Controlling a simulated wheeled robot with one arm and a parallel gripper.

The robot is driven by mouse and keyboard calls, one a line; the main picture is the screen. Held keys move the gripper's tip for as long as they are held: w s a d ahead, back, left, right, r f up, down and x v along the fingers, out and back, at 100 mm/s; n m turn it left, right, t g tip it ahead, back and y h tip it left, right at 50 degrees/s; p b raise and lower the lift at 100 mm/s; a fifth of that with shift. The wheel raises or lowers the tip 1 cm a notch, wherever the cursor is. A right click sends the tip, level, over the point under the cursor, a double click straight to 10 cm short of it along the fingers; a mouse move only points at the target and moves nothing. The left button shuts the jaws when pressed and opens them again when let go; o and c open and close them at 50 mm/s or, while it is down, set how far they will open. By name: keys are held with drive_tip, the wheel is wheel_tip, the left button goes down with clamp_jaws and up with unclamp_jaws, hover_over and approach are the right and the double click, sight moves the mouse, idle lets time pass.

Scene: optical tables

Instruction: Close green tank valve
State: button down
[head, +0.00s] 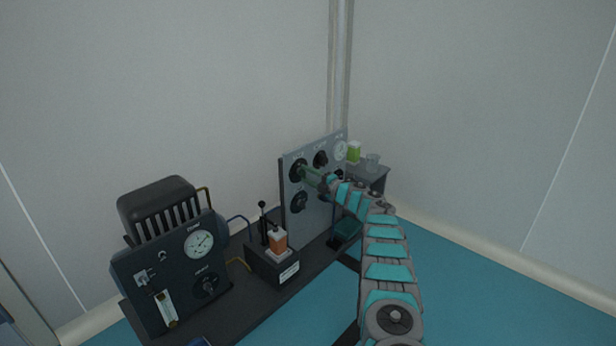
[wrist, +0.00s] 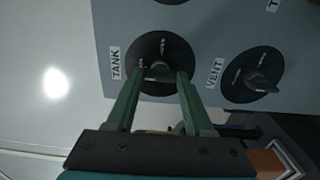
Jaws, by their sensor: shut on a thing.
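The tank valve (wrist: 160,48) is a round black dial with a small grey handle, beside a "TANK" label on a grey panel (head: 316,207). My gripper (wrist: 158,84) reaches straight at this dial. Its two green fingers are shut on the valve's handle, one on each side. In the head view the tank valve (head: 297,169) is the upper left knob of the panel, partly covered by my gripper (head: 306,171). The handle's exact angle is hard to read behind the fingers.
The vent knob (wrist: 252,75) is close to the right of my fingers in the wrist view. Another knob (head: 320,158) and a gauge (head: 340,150) share the panel. A dark pump unit (head: 160,260) and a lever box (head: 273,265) stand to the left on the bench.

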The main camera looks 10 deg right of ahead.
drive_tip(key=shift+c, duration=1.4)
unclamp_jaws()
drive_tip(key=shift+s+d, duration=0.1)
drive_tip(key=v, duration=0.7)
drive_tip(key=shift+s+d, duration=0.2)
